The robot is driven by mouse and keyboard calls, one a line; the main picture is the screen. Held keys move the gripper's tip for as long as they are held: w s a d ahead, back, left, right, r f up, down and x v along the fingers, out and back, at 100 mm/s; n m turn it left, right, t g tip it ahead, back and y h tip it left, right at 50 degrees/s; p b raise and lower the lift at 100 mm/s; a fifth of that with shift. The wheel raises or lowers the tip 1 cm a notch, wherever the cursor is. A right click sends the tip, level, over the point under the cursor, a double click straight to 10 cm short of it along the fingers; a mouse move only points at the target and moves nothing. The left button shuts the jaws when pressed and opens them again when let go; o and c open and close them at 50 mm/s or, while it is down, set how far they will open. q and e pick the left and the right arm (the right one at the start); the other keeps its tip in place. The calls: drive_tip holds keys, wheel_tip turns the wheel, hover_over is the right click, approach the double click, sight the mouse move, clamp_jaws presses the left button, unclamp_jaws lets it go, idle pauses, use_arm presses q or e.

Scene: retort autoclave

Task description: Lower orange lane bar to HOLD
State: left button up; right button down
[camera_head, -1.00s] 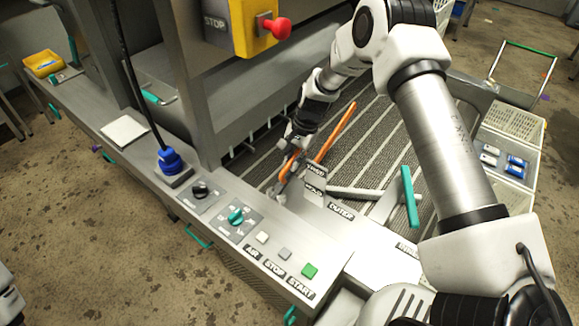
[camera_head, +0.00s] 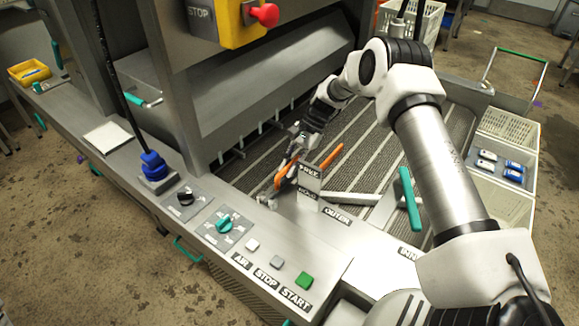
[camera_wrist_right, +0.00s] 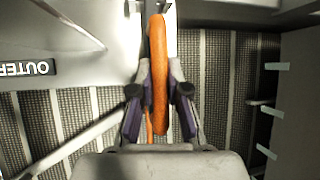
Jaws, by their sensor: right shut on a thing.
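The orange lane bar (camera_head: 332,157) lies over the ribbed conveyor lanes near the corner of the panel. My right gripper (camera_head: 287,166) is shut on its handle part, which is partly hidden by the fingers. In the right wrist view the orange bar (camera_wrist_right: 158,75) runs between the two dark fingers of the right gripper (camera_wrist_right: 158,95). An upright plate beside the bar carries a HOLD label (camera_head: 307,193) low down and another label (camera_head: 311,171) above it. My left gripper is not in view.
A teal lever (camera_head: 410,198) with a grey arm stands right of the OUTER label (camera_head: 337,216). The front panel holds a black knob (camera_head: 184,198), a teal knob (camera_head: 223,225) and a green START button (camera_head: 304,281). The machine housing (camera_head: 265,75) overhangs the lanes behind.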

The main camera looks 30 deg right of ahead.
drive_tip(key=c, duration=1.1)
unclamp_jaws()
drive_tip(key=shift+f, duration=0.1)
drive_tip(key=shift+c, duration=0.2)
drive_tip(key=v, duration=1.2)
